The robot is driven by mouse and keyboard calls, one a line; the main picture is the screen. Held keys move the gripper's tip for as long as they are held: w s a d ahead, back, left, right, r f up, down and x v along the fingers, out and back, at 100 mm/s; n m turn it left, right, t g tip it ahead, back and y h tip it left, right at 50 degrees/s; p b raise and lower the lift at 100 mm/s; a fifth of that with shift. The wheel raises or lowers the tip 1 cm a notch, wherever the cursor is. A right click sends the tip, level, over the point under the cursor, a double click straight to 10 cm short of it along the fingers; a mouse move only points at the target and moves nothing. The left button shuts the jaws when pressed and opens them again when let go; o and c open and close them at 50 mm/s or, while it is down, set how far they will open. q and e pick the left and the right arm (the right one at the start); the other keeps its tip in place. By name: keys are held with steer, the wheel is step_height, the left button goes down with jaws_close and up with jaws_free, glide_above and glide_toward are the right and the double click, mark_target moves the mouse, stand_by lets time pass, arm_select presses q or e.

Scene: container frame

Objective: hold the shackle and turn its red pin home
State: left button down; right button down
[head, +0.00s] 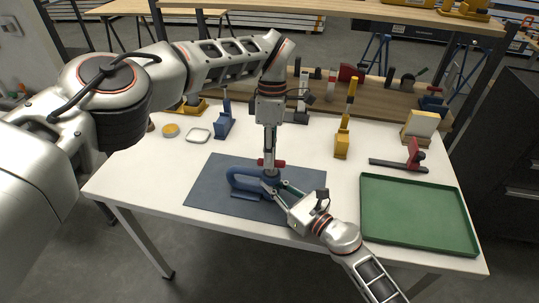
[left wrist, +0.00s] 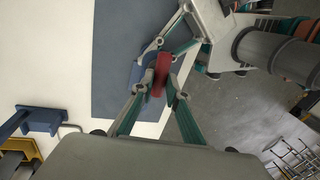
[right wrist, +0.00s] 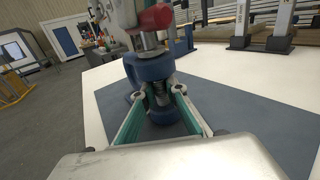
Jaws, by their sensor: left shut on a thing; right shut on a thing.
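The blue shackle (head: 236,181) is over the dark mat, its bow towards the left in the head view, its pin upright. My right gripper (head: 279,187) is shut on the shackle near its open end. In the right wrist view the fingers (right wrist: 157,92) flank the shackle's eyes (right wrist: 150,67), and a threaded shank shows between them. The pin's red head (head: 264,162) stands above the upper eye, with bare shank visible below it (right wrist: 148,41). My left gripper (head: 270,158) points down from above, shut on the red head, which lies between its fingertips in the left wrist view (left wrist: 160,74).
The dark blue mat (head: 208,190) lies on the white table. A green tray (head: 416,238) is at right. A red-handled tool (head: 412,156), a yellow tool (head: 342,140), a blue tool (head: 224,123) and small dishes stand behind. A wooden shelf is at the back.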

arm_select(q)
steer(key=shift+w+m, duration=0.1)
steer(key=shift+m, duration=0.4)
steer(key=c, duration=2)
jaws_free()
steer(key=shift+o, duration=0.2)
steer(key=shift+n, duration=0.3)
